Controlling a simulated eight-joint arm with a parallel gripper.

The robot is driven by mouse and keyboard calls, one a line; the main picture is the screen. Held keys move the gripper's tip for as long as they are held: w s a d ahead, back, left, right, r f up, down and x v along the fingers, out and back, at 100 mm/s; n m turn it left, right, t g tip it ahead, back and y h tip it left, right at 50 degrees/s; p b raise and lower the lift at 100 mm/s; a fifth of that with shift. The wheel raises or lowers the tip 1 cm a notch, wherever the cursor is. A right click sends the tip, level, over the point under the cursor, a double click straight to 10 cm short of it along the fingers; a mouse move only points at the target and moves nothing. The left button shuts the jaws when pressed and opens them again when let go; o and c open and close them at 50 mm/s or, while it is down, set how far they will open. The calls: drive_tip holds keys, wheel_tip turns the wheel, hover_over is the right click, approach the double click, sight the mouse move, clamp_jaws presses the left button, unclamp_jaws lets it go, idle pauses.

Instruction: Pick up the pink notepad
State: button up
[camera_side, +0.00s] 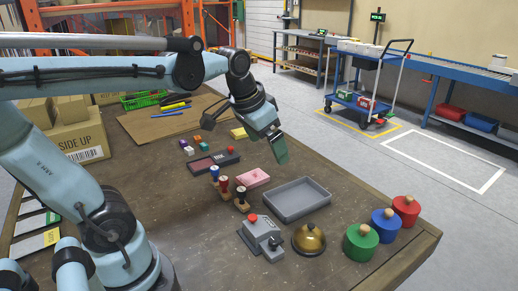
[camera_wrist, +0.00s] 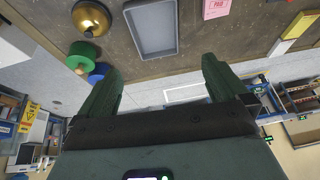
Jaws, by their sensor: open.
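The pink notepad (camera_side: 253,177) lies flat on the brown table, between the stamps and the grey tray. In the wrist view the pink notepad (camera_wrist: 216,8) shows at the top edge, partly cut off, with dark print on it. My gripper (camera_side: 281,155) hangs above the table, up and to the right of the notepad in the side view, apart from it. In the wrist view my gripper (camera_wrist: 162,67) has its two green fingers spread wide, with nothing between them.
A grey tray (camera_side: 297,217) lies to the right of the notepad. Several stamps (camera_side: 240,192) stand close at its left. A brass bell (camera_side: 309,241), a grey device with a red knob (camera_side: 253,218) and red, blue and green canisters (camera_side: 361,243) stand nearer the front. A dark case (camera_side: 205,165) lies behind.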

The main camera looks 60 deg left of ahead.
drive_tip(key=s+d+f+t, duration=0.2)
drive_tip(key=s+d+f, duration=0.1)
drive_tip(key=d+f, duration=0.1)
drive_tip(key=shift+s+d+f+h, duration=0.3)
drive_tip(key=shift+s+d+f, duration=0.1)
drive_tip(key=shift+d, duration=0.05)
drive_tip(key=shift+s+d+f, duration=0.2)
drive_tip(key=shift+d+f, duration=0.05)
drive_tip(key=shift+f, duration=0.05)
drive_tip(key=shift+c, duration=0.6)
drive_tip(key=shift+a, duration=0.1)
